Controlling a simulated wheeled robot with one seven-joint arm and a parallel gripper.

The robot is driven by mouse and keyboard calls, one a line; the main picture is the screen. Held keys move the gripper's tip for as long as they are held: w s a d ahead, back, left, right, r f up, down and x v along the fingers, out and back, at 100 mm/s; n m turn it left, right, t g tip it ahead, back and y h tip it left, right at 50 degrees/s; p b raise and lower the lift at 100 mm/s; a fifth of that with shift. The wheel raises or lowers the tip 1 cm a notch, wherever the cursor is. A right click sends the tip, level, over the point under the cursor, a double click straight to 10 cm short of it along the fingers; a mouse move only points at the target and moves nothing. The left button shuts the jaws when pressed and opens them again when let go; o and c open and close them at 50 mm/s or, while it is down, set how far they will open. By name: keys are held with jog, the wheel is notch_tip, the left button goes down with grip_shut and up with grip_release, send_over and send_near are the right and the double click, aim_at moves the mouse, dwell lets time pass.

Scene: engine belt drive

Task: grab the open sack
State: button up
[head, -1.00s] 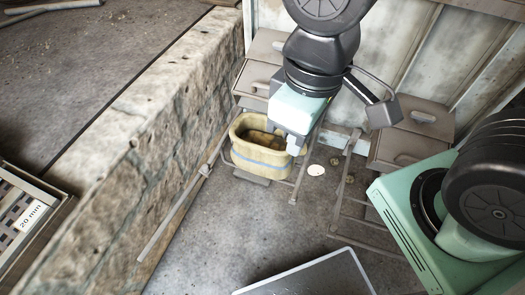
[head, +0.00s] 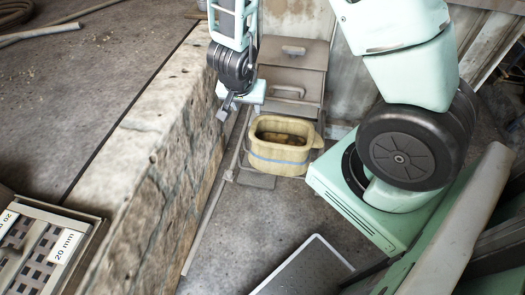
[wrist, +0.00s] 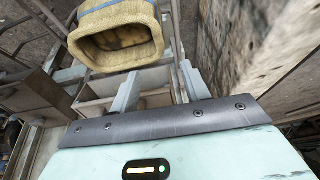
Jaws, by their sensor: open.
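The open sack (head: 281,158) is a yellowish, tub-shaped bag with a blue stripe, its mouth facing up and brownish contents showing inside. In the head view it stands by the low stone wall, in front of a grey metal chest. My gripper (head: 230,108) is above and to the left of the sack, close to the wall top, apart from it. In the wrist view the sack (wrist: 117,36) is at the top, beyond my open fingers (wrist: 158,92), with nothing between them.
The stone wall (head: 150,160) runs along the left side of the sack. A grey metal chest (head: 292,75) stands behind it. A flat grey panel (head: 305,270) lies on the floor in front. A tray marked 20 mm (head: 45,245) is at lower left.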

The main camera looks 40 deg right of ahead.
jog(key=b, duration=0.5)
send_near(253, 126)
jog(key=x, duration=0.4)
jog(key=shift+f, duration=0.45)
jog(key=shift+b+x, duration=0.6)
jog(key=shift+x, duration=2.65)
jog(key=shift+d+r, duration=0.15)
grip_shut()
